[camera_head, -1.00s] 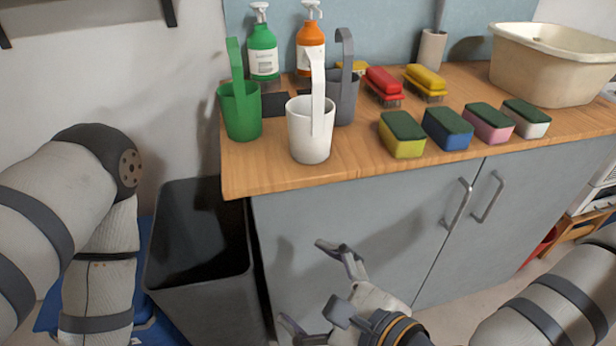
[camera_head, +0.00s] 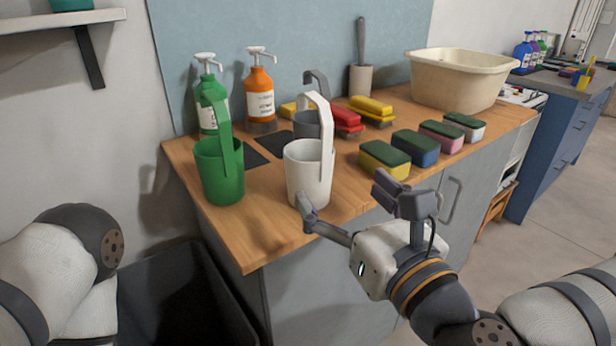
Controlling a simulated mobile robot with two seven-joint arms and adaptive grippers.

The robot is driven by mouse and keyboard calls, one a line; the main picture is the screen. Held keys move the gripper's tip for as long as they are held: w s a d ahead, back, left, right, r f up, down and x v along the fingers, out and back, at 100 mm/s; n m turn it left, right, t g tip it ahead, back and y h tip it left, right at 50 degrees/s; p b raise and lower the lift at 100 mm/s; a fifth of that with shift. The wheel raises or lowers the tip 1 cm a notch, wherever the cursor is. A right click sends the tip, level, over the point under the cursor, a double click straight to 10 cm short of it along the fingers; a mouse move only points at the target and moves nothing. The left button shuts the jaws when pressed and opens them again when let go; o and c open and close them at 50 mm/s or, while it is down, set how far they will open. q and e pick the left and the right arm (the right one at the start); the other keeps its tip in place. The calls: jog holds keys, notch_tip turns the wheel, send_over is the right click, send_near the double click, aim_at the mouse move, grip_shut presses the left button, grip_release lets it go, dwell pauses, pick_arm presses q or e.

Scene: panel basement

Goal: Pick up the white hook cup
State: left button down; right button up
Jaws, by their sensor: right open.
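The white hook cup (camera_head: 304,172) stands upright near the front edge of the wooden counter (camera_head: 262,230), its tall hooked handle rising on its right side. A green hook cup (camera_head: 219,172) stands to its left and a grey hook cup (camera_head: 309,124) stands partly hidden behind it. My right gripper (camera_head: 345,205) is open and empty at the counter's front edge. One finger overlaps the lower front of the white cup in the picture; I cannot tell whether it touches. The other finger is to the right of the cup. My left gripper is out of the picture; only the left arm shows.
Several sponges (camera_head: 384,160) line the counter to the right, with red and yellow brushes (camera_head: 346,121) behind them. A green soap bottle (camera_head: 208,105) and an orange one (camera_head: 259,95) stand at the back. A cream basin (camera_head: 458,84) is at the far right. A dark bin (camera_head: 172,298) stands below left.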

aim_at(319, 173)
jog(key=w+f+b, duration=0.1)
jog(key=w+a+f+b, duration=0.1)
jog(key=w, duration=0.1)
jog(key=shift+f+b, duration=0.3)
jog(key=shift+b, duration=0.05)
jog(key=shift+w+a+r+p, duration=0.45)
jog(key=shift+w+a+r, duration=0.1)
jog(key=shift+w+r, duration=0.35)
jog(key=x, duration=0.4)
jog(key=shift+a+r, duration=0.2)
jog(key=shift+a, duration=0.15)
jog(key=shift+w+a, duration=0.15)
jog(key=shift+w, duration=0.3)
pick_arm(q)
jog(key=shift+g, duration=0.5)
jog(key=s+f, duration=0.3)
pick_arm(e)
jog(key=c, duration=1.2)
